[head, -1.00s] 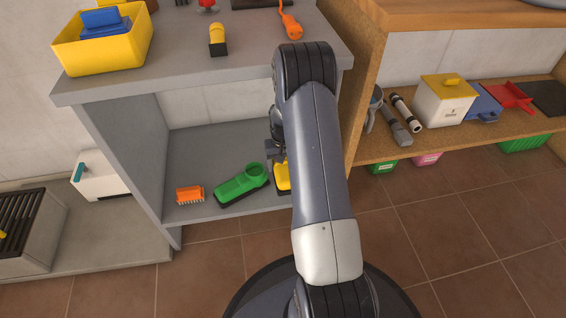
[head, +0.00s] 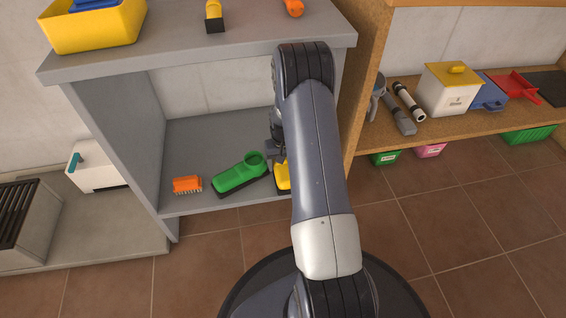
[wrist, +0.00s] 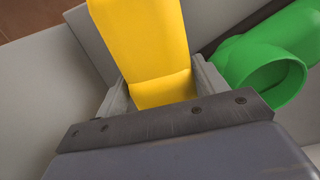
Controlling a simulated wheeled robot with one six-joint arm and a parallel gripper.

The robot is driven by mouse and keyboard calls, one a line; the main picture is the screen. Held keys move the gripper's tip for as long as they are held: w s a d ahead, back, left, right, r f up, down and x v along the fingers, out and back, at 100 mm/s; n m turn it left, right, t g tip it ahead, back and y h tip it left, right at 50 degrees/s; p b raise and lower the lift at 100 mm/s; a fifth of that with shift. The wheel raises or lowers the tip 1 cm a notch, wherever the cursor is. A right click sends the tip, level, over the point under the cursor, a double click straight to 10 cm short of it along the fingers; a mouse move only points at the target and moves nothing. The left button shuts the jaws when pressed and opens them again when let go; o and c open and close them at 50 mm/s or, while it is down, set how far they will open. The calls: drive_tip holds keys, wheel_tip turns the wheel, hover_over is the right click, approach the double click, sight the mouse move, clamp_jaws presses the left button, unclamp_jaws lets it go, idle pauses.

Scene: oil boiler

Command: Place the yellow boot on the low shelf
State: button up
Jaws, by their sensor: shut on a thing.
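The yellow boot (head: 283,176) shows in the head view at the front of the low grey shelf (head: 188,146), just right of a green boot (head: 240,174), partly hidden behind my arm. In the wrist view the yellow boot (wrist: 140,40) lies between the two fingers of my gripper (wrist: 162,90), which is shut on it. My gripper (head: 275,150) is mostly hidden by my arm in the head view. I cannot tell whether the boot touches the shelf. The green boot's round opening (wrist: 275,75) is close on the right in the wrist view.
An orange brush (head: 187,184) lies left of the green boot. The grey top above holds a yellow bin (head: 95,28) and a yellow-and-black item (head: 214,16). A wooden shelf unit (head: 440,133) stands to the right. Bare shelf lies behind the boots.

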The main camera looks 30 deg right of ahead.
drive_tip(key=shift+f+b, duration=0.35)
drive_tip(key=shift+f, duration=0.25)
drive_tip(key=o, duration=1.3)
drive_tip(key=shift+f, duration=0.1)
drive_tip(key=shift+o, duration=0.2)
wheel_tip(320, 180, up, 11)
drive_tip(key=p, duration=0.5)
wheel_tip(320, 180, down, 11)
drive_tip(key=b, duration=0.5)
drive_tip(key=shift+r, duration=0.5)
